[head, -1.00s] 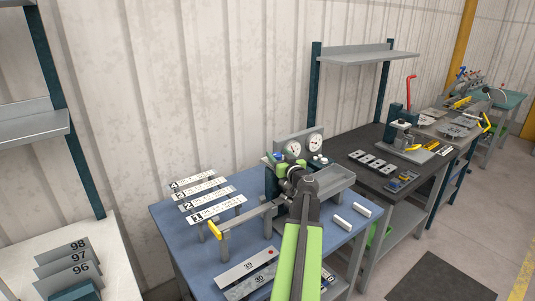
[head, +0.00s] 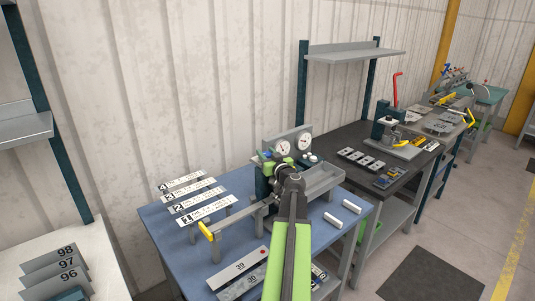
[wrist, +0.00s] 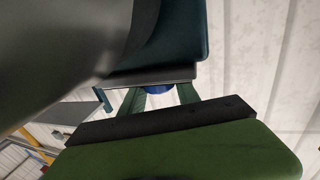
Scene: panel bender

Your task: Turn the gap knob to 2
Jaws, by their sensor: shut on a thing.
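The panel bender (head: 262,187) stands on the blue bench, with two white dial gauges on its top. My gripper (head: 268,163) is at its upper left part, shut on a small blue knob (head: 266,155), which I take to be the gap knob. In the wrist view the blue knob (wrist: 157,89) shows as a small patch between the two green fingertips (wrist: 160,98). My gripper and arm hide most of the knob, and its pointer and scale marks cannot be read.
Numbered plates (head: 205,212) stand on a rack at the bench's left. A yellow-ended lever (head: 207,232) sticks out at the front left. A grey tray (head: 322,182) and white blocks (head: 343,212) are at right. A dark bench (head: 350,150) adjoins behind.

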